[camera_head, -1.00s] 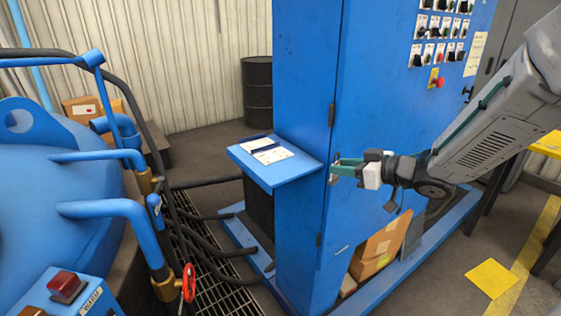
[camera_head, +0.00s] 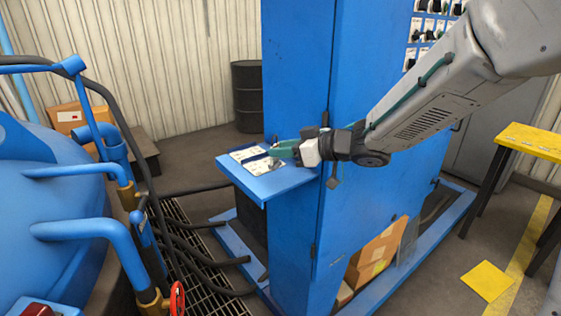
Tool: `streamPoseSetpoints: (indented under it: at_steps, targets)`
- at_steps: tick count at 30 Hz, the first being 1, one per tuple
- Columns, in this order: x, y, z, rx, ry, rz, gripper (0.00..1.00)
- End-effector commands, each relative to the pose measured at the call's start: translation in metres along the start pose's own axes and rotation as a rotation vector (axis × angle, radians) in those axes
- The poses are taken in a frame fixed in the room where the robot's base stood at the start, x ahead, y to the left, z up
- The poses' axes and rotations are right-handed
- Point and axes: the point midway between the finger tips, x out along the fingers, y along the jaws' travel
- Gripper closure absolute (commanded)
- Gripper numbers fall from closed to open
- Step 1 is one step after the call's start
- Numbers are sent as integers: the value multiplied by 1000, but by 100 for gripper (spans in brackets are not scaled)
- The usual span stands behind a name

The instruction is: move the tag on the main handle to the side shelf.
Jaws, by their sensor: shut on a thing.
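My gripper (camera_head: 277,150) is over the side shelf (camera_head: 277,186), a blue shelf on the left of the tall blue cabinet. Its teal fingers are shut on the tag, which is too small and too much covered by the fingers to make out clearly. The fingertips look low over the shelf's right part; I cannot tell whether the tag touches it. The main handle cannot be made out in this view.
White papers (camera_head: 247,153) lie on the shelf, beside the fingertips. Blue pipes (camera_head: 85,230) and a blue vessel fill the left. A yellow-topped table (camera_head: 530,140) stands at the right.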

Motion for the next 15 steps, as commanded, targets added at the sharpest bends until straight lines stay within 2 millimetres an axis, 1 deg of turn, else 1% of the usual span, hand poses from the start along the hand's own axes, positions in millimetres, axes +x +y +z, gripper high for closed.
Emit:
streamPoseSetpoints:
  at_steps: [1,4,10,12,15]
  targets:
    - [6,-2,-1,0,0,-2,90]
    - [10,-2,0,2,0,-1,90]
    - [18,-2,25,4,-2,0,90]
    - [20,-2,30,3,0,0,90]
    - [20,-2,32,0,0,0,90]
